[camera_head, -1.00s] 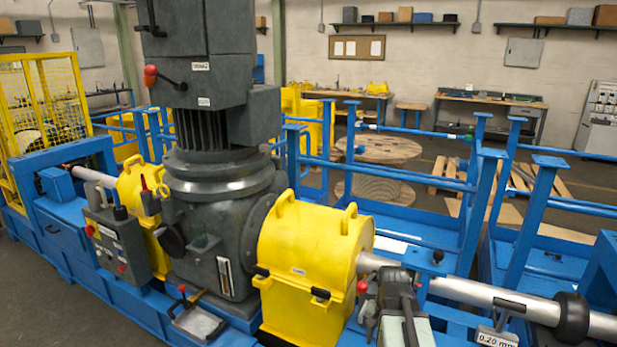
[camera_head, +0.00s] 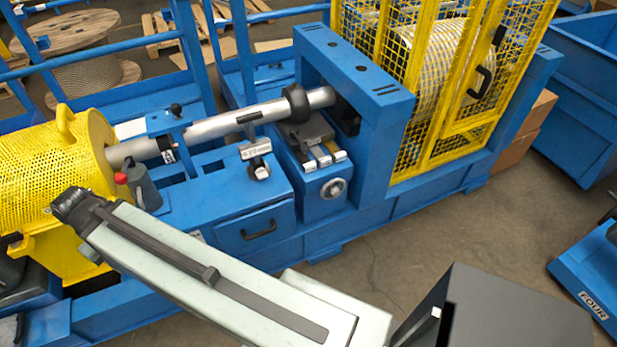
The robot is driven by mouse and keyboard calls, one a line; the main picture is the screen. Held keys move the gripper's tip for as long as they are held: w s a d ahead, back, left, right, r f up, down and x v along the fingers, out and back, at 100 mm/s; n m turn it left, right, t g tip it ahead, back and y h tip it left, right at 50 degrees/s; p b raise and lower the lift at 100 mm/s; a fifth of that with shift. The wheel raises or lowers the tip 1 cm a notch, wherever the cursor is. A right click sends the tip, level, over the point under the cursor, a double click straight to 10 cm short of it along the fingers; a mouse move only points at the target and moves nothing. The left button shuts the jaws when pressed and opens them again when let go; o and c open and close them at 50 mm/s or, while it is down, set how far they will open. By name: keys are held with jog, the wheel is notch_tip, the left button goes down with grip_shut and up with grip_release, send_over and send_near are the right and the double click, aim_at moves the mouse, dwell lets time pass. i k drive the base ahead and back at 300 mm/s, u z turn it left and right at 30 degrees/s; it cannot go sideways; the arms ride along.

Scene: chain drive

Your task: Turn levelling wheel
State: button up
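The levelling wheel appears to be the small grey handwheel (camera_head: 333,188) on the front of a blue block, under the right end of the long shaft. It faces the aisle, and nothing covers it. My pale arm crosses the lower left of the view, with a dark end (camera_head: 78,205) in front of the yellow guard. My gripper's fingers cannot be made out there, so I cannot tell whether it is open or shut. The arm's dark end is well to the left of the wheel and apart from it.
The steel shaft (camera_head: 215,126) runs from the yellow guard (camera_head: 60,165) to the blue frame (camera_head: 375,90). A yellow mesh cage (camera_head: 440,90) stands right. The floor (camera_head: 420,225) in front is clear.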

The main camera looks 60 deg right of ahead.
aim_at(334, 192)
jog(key=z, duration=2.05)
jog(key=k, duration=0.3)
jog(key=z, duration=0.3)
jog(key=i, duration=0.5)
jog(key=u, duration=0.05)
